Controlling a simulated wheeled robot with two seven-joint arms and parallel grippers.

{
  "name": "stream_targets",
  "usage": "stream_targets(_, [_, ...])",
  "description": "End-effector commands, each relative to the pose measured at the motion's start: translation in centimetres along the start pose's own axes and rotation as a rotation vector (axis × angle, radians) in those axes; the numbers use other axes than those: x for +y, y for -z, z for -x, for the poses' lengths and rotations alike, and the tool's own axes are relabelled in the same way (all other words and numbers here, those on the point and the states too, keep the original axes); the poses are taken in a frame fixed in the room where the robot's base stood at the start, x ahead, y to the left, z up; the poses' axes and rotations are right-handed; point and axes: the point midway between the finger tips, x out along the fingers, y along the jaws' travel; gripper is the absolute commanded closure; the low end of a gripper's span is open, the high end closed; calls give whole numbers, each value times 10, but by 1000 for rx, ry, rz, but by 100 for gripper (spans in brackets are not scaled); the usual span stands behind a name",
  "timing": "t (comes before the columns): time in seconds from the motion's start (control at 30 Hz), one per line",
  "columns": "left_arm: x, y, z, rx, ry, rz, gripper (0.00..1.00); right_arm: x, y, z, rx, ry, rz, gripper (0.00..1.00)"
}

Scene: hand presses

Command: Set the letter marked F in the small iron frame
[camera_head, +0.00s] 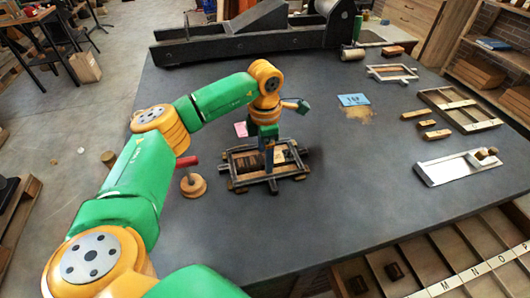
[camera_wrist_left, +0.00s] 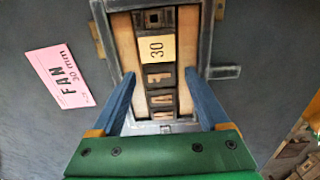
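The small iron frame (camera_head: 236,185) lies on the dark table below my left gripper (camera_head: 268,168). The upper letter block (camera_wrist_left: 159,76) seems to bear an F, seen turned; the others are hard to read. My left gripper, also in the wrist view (camera_wrist_left: 159,75), has its blue fingers wide apart, on both sides of the letter column. Nothing is visibly pinched. My right gripper is out of view.
A metal tray (camera_head: 450,172), a wooden frame (camera_head: 465,120) and a blue card (camera_head: 353,99) lie right. A lettered type case (camera_head: 460,272) is at the front.

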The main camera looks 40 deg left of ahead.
Motion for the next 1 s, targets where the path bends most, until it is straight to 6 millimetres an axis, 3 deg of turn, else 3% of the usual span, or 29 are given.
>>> stream_targets(0.17, [0, -1, 10, -3, -2, 0, 22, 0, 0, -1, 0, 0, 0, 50])
stream_targets(0.4, [0, -2, 73, -6, -4, 1, 22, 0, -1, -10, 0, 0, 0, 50])
stream_targets(0.6, [0, 0, 119, -1, -2, 1, 22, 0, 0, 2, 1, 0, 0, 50])
stream_targets(1.0, [0, 0, 123, 0, 0, 0, 22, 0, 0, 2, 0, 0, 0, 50])
